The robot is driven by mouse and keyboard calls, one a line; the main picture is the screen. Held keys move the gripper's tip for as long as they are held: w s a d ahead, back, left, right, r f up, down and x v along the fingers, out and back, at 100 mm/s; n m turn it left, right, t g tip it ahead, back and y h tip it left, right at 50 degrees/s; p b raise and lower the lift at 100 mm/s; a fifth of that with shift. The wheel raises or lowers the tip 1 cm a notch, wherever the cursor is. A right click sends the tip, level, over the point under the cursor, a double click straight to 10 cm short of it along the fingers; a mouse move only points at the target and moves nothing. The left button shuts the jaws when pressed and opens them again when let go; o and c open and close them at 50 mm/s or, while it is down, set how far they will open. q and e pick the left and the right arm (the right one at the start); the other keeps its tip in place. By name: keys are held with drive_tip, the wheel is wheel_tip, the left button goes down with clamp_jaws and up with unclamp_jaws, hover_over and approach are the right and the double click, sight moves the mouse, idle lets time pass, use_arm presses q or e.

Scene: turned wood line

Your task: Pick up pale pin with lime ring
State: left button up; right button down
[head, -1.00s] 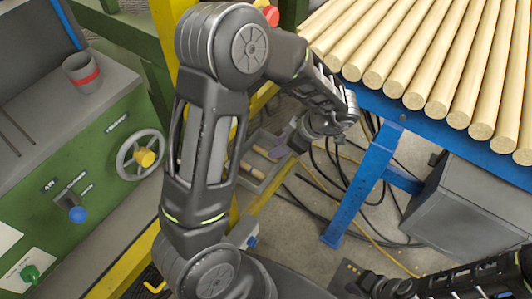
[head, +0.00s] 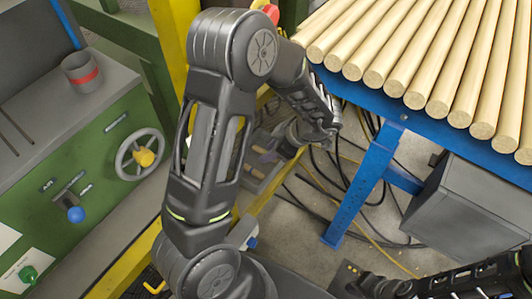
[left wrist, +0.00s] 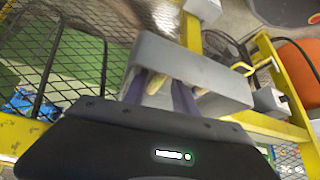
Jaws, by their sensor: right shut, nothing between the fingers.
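I cannot make out a lime ring on any pin. My left gripper (head: 268,157) points down at the tray, its fingers apart; in the left wrist view (left wrist: 161,92) it looks open, with no clear grip on a pin. My right gripper (head: 362,284) is shut and empty at the bottom, far from the tray.
A blue table (head: 345,205) with a row of pale rods stands at the right, above a grey cabinet (head: 450,215). A green machine (head: 100,190) with a handwheel and a grey cup (head: 82,72) is at the left. Yellow rails border the tray; black cables lie on the floor.

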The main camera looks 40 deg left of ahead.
use_arm(q)
drive_tip(key=shift+c, duration=0.5)
clamp_jaws()
wheel_tip(320, 180, up, 10)
drive_tip(key=p, duration=0.1)
idle(0.4)
idle(0.5)
